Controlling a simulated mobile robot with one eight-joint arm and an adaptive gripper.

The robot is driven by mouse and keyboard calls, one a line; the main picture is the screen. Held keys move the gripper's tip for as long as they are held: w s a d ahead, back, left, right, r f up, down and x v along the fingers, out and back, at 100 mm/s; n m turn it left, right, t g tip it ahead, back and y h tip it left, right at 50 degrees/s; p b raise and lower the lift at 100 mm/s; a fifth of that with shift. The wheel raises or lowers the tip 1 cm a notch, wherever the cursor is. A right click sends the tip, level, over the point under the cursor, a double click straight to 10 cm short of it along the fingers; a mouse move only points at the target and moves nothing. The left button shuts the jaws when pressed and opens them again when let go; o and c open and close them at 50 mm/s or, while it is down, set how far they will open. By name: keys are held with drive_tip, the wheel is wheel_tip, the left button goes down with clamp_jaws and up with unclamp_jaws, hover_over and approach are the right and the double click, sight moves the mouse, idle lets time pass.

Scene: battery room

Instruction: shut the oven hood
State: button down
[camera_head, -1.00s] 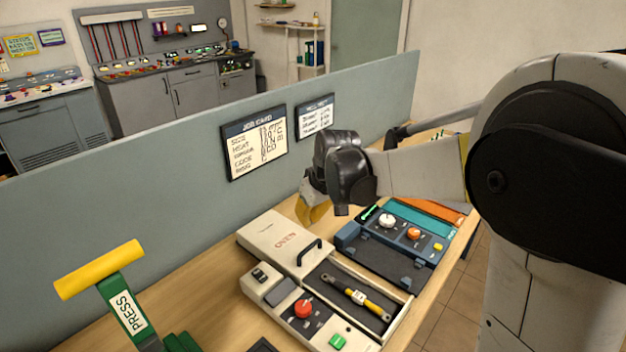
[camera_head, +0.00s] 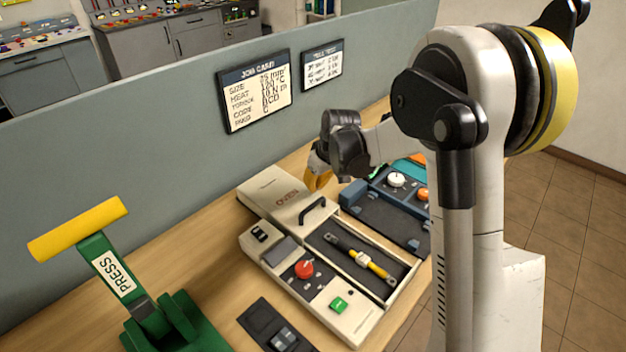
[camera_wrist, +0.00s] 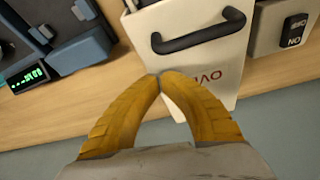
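The oven hood (camera_head: 275,196) is a cream lid marked OVEN with a black bar handle (camera_head: 312,210). It sits at the rear of the oven, and the front bay is uncovered. A yellow and black tool (camera_head: 362,260) lies in the bay. In the wrist view the hood (camera_wrist: 215,65) and its handle (camera_wrist: 198,32) are ahead of my fingers. My gripper (camera_head: 316,182) is above the hood, behind the handle. Its yellow fingertips meet in the wrist view (camera_wrist: 160,76), with nothing visible between them. The tips appear apart from the handle.
The oven panel has a red knob (camera_head: 304,269) and a green button (camera_head: 338,304). A green press (camera_head: 170,325) with a yellow handle stands left. A blue fixture (camera_head: 385,215) is right of the oven. A grey partition (camera_head: 130,160) runs behind the bench (camera_head: 190,262).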

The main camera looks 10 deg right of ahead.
drive_tip(key=shift+s+d, duration=0.2)
drive_tip(key=shift+s, duration=0.25)
drive_tip(key=shift+s+d, duration=0.2)
drive_tip(key=shift+s, duration=0.25)
drive_tip(key=shift+s+d, duration=0.1)
drive_tip(key=s+d, duration=0.4)
drive_tip(key=s, duration=0.3)
drive_tip(key=s+d, duration=0.5)
drive_tip(key=s, duration=0.2)
drive_tip(key=s+d, duration=0.5)
drive_tip(key=s, duration=0.2)
drive_tip(key=shift+s+d, duration=0.1)
